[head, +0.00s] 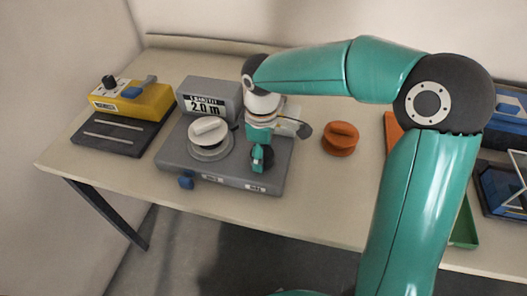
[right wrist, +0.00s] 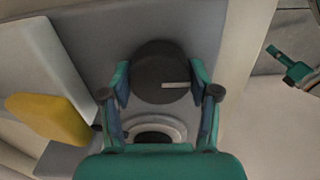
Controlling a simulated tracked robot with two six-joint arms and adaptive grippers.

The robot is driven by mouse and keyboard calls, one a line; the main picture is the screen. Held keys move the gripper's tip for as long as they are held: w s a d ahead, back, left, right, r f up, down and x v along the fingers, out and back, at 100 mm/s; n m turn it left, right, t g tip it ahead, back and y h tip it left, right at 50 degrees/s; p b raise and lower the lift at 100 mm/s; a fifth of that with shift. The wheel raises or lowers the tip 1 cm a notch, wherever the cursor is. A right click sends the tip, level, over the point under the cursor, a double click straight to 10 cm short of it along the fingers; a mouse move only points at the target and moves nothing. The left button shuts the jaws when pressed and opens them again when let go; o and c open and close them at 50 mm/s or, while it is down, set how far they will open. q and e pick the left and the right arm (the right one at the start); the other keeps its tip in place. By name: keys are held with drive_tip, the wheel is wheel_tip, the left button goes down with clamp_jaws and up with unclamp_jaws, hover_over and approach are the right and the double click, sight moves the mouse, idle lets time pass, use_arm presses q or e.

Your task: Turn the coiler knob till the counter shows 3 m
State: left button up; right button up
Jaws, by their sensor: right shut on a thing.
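The grey coiler (head: 215,170) stands on the table with a white-topped spool (head: 209,132) on its left half. The counter (head: 205,104) at its back reads 2.0 m. My right gripper (head: 260,157) reaches down over the coiler's right side. In the right wrist view its fingers are shut on the round dark knob (right wrist: 163,72), one on each side. A pale line mark on the knob points right. In the head view the gripper partly hides the knob. A teal and black part, which looks like my left gripper (right wrist: 290,67), shows at the right of the wrist view, well apart.
A yellow device (head: 132,98) on a dark base stands at the left. An orange round piece (head: 341,138) lies right of the coiler. A blue knob (head: 186,180) sits at the coiler's front edge. My right arm covers much of the table's right side.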

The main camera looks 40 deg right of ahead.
drive_tip(key=m, duration=0.6)
drive_tip(key=shift+w+r+m, duration=0.1)
drive_tip(key=shift+w+m, duration=0.05)
drive_tip(key=shift+m, duration=0.15)
drive_tip(key=m+b, duration=0.1)
drive_tip(key=m, duration=0.5)
drive_tip(key=shift+m, duration=0.3)
drive_tip(key=o, duration=1.2)
drive_tip(key=shift+c, duration=0.2)
wheel_tip(320, 180, up, 12)
